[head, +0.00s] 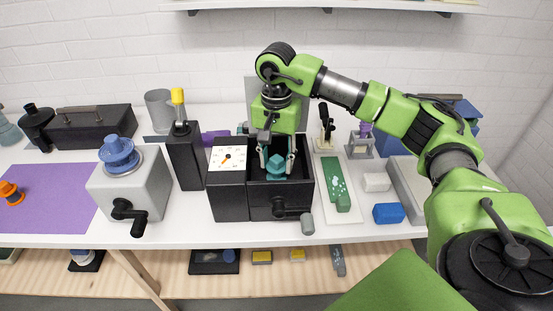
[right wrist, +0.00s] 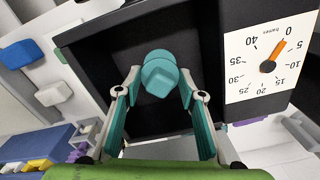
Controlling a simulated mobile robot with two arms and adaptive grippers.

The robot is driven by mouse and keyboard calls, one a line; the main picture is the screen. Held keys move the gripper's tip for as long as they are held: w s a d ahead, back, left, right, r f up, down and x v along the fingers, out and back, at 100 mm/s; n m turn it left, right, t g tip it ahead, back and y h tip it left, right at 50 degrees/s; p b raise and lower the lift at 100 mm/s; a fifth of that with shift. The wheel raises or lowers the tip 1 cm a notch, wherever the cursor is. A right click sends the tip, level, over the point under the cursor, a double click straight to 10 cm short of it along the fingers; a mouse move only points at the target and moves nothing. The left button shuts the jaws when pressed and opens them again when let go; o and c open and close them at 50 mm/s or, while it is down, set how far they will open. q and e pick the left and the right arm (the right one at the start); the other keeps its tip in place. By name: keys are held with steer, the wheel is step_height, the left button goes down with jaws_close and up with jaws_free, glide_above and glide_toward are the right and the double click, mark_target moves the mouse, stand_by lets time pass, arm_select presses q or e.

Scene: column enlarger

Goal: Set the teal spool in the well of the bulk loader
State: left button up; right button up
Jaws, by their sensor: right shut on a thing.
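The teal spool (head: 276,170) is between the fingertips of my right gripper (head: 276,152), which is shut on it. The spool also shows in the right wrist view (right wrist: 160,74), with a teal finger on either side. The bulk loader (head: 228,204) is a black box with a white dial, a front crank and an open square well (head: 300,184). The spool and fingertips are inside the well's outline. I cannot tell whether the spool touches the well floor. My left gripper is not in view.
A grey box (head: 158,183) with a blue spool (head: 118,152) on top stands left. A black box with a yellow-topped post (head: 179,105) is close to the loader. Right are a tray with a green block (head: 335,184), a white block (head: 377,182) and a blue block (head: 388,213).

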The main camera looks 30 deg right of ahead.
steer(key=o, duration=1.1)
steer(key=shift+r, duration=0.15)
steer(key=shift+r+p, duration=2.2)
steer(key=shift+r, duration=1.2)
step_height(320, 180, up, 12)
steer(key=shift+f, duration=0.1)
